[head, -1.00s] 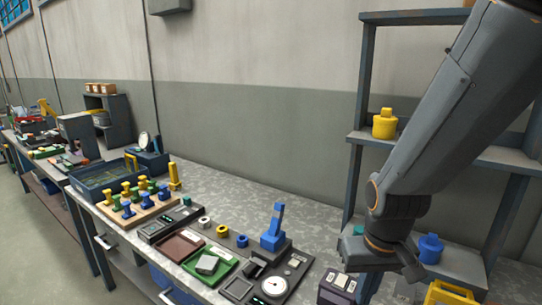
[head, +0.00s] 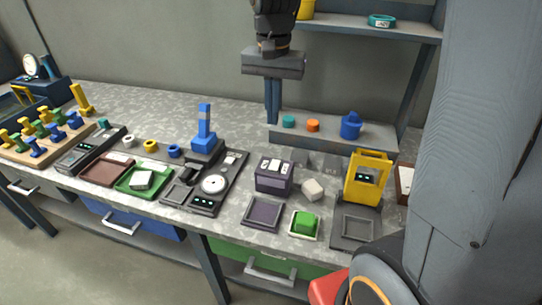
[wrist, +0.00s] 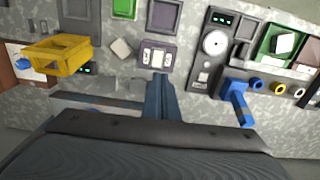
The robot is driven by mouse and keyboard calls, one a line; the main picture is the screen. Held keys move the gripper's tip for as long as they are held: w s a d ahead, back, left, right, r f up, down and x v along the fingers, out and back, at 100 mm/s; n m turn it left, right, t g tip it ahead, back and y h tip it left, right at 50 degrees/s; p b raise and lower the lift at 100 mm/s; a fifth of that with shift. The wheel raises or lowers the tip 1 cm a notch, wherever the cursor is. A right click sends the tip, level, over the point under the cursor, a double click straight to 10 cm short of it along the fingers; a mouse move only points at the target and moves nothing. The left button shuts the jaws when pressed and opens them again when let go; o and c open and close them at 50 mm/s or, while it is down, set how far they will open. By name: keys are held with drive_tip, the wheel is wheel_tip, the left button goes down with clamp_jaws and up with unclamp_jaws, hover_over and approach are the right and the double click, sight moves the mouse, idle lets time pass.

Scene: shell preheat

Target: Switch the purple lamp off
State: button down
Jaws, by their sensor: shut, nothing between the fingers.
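A dark purple box (head: 272,178) with several white switches on its top stands mid-bench. The wrist view shows this purple box (wrist: 157,54) from above, just beyond the fingertips. A flat dark purple square tray (head: 263,213) lies in front of it and also shows in the wrist view (wrist: 165,15). I cannot make out a lit purple lamp or the switch positions. My gripper (head: 273,120) is shut and empty, pointing down above and behind the box. In the wrist view its fingers (wrist: 157,80) are together near the box's edge; contact cannot be told.
A green block (head: 305,223), a pale grey block (head: 313,190) and a yellow frame device (head: 368,176) stand right of the box. A panel with a white dial (head: 213,184) and a blue lever (head: 204,130) are left. A shelf (head: 380,142) with small parts is behind.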

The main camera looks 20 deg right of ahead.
sight(272, 164)
drive_tip(key=shift+w+r, duration=0.2)
wheel_tip(272, 164, down, 14)
drive_tip(key=p, duration=0.3)
idle(0.6)
drive_tip(key=shift+f, duration=0.15)
